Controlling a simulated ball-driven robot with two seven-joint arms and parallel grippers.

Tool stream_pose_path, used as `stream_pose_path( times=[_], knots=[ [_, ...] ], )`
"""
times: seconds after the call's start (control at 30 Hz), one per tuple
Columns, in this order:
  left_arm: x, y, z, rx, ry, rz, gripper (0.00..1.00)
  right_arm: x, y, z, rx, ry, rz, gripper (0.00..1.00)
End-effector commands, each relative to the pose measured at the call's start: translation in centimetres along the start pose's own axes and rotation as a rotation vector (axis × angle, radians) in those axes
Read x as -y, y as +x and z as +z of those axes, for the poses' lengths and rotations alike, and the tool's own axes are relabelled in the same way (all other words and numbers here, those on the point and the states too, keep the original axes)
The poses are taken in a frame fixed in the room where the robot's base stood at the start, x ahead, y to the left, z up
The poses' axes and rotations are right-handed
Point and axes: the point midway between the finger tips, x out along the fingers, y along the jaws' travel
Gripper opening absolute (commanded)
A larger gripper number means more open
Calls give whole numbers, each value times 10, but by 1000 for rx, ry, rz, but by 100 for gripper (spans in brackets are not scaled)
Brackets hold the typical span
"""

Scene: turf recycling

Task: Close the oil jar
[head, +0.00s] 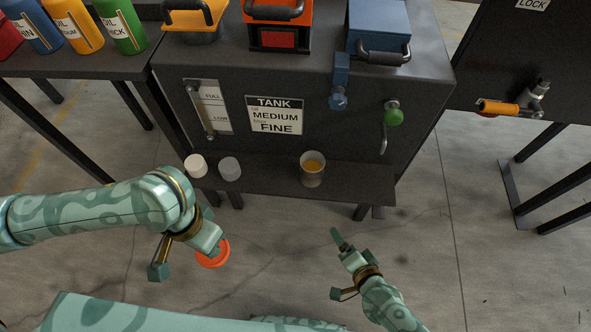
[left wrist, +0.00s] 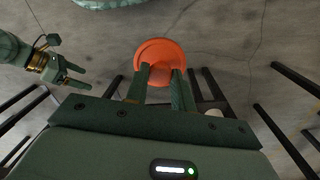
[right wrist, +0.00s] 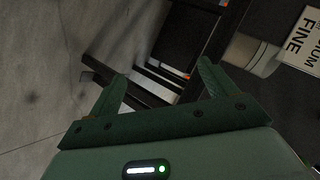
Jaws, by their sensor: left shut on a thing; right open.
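A grey cylinder by the sign in the right wrist view, likely this jar, shows at the upper right (right wrist: 250,55). My left gripper (left wrist: 160,76) is shut on a round orange lid (left wrist: 162,56). In the head view the lid (head: 212,254) is below and left of the jar, off the shelf, partly hidden by the gripper. My right gripper (head: 352,246) is open and empty, below and right of the jar; its fingers show in the right wrist view (right wrist: 163,76).
Open floor lies in front.

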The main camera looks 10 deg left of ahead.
Motion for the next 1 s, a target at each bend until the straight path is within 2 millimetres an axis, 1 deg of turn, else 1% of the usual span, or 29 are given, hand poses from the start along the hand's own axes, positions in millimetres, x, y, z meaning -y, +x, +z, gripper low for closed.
stream_pose_path(
  times=[0.03,0.07,0.1,0.17,0.2,0.23,0.27,0.3,0.4,0.5,0.6,0.7,1.0],
  knots=[
    [-1,22,5,15,42,6,3,21,11,-6,-29,119,-62,84],
    [-1,31,7,18,75,6,3,36,15,-12,-46,206,-99,84],
    [-1,44,10,24,127,7,3,56,20,-20,-68,338,-151,84],
    [-1,64,14,33,225,8,3,86,24,-30,-90,577,-229,84],
    [-2,78,17,42,307,9,3,105,25,-37,-98,770,-277,84],
    [-1,88,18,49,369,11,3,117,25,-42,-100,917,-306,84],
    [-1,97,20,55,431,11,3,127,25,-45,-98,1058,-327,84],
    [0,108,22,64,509,12,3,138,24,-47,-91,1236,-344,84],
    [0,131,28,81,675,18,3,155,21,-45,-65,1610,-345,84],
    [0,146,33,94,794,22,3,163,18,-38,-45,1871,-307,84],
    [0,154,36,101,864,26,3,168,15,-32,-34,2020,-272,84],
    [0,156,37,102,895,26,3,169,14,-29,-32,2080,-253,84],
    [0,156,37,103,899,26,3,169,14,-29,-32,2086,-251,84]
  ],
)
